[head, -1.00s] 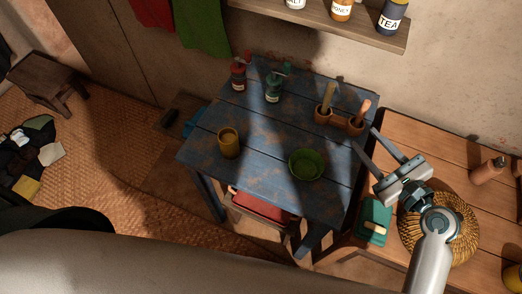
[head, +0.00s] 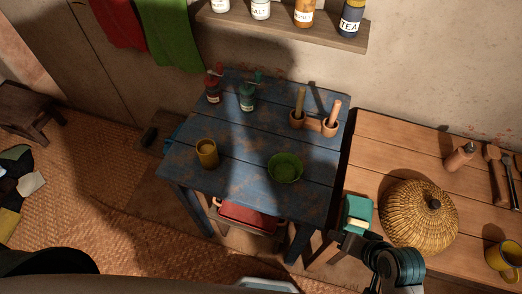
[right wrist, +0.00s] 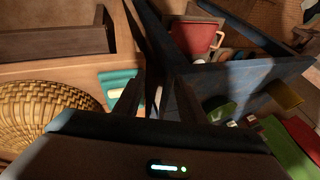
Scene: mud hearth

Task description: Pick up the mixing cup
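A mustard-yellow cup (head: 207,154) stands upright on the left part of the worn blue table (head: 235,140); which vessel is the mixing cup is not labelled. In the right wrist view, a yellow shape (right wrist: 284,95) at the right is probably this cup. That view also shows a red, cup-like vessel with a handle (right wrist: 195,38) beyond the blue table edge. My right gripper (right wrist: 158,82) is open and empty, its two dark fingers apart. In the head view it is low, near the teal box, well right of the yellow cup. My left gripper is not in view.
A green bowl (head: 285,168), a wooden mortar set (head: 314,124) and two bottles (head: 247,98) stand on the blue table. The wooden table holds a woven basket (head: 418,222) and teal box (head: 357,212). A red-topped thing (head: 248,216) sits under the blue table.

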